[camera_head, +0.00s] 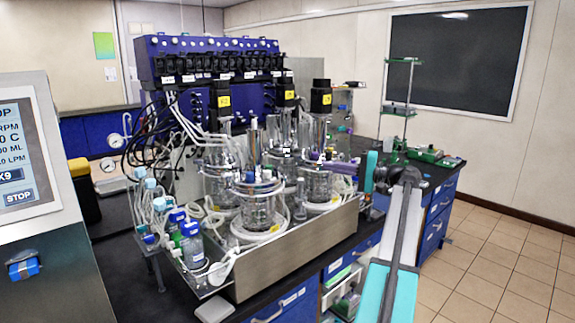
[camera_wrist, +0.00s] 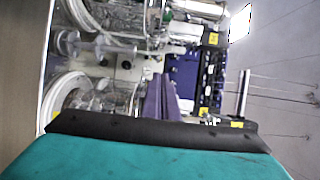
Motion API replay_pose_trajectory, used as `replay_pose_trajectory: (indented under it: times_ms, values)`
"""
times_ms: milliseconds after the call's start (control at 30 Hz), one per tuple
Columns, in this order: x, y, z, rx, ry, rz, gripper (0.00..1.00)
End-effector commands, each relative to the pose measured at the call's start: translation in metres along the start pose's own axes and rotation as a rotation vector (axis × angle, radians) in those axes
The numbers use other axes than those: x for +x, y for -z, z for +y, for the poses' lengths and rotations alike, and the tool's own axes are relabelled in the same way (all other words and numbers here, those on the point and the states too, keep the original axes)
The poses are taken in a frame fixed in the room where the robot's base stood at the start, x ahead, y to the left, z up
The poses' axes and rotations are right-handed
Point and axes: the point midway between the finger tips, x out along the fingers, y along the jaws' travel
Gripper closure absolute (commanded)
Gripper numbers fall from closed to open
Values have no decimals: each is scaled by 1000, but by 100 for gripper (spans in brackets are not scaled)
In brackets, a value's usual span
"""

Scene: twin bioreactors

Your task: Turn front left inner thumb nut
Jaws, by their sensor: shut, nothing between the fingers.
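Several glass vessels with metal head plates stand in a steel tray (camera_head: 300,250). The nearest vessel (camera_head: 258,210) is at the tray's front middle, with another vessel (camera_head: 220,188) to its left and one more (camera_head: 317,187) to its right. Small metal fittings ring the head plates, but I cannot single out the thumb nut. My gripper (camera_head: 318,163) has purple fingers, shut and empty, reaching in from the right above the right vessel. In the wrist view my gripper (camera_wrist: 163,80) points toward the glassware, with one vessel (camera_wrist: 95,92) left of the fingers. I see no contact with any nut.
A blue control unit (camera_head: 210,60) with dark motors and cables stands behind the vessels. Blue-capped bottles (camera_head: 190,240) and tubing crowd the tray's left end. A screen panel (camera_head: 25,150) stands at far left. The floor (camera_head: 500,270) at right is clear.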

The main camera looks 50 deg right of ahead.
Motion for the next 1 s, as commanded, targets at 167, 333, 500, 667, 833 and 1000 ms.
replay_pose_trajectory:
  times_ms: [167, 333, 500, 667, 833, 1000]
  values:
    - [3, -1, 0, 0, 0, -3, 100]
    - [9, -2, -1, 0, 0, -4, 100]
    - [24, -2, -1, 1, 0, -7, 100]
    - [44, -2, -2, 1, 0, -7, 100]
    - [69, -3, -3, 1, 0, -8, 100]
    - [94, -3, -3, 0, 0, -8, 100]
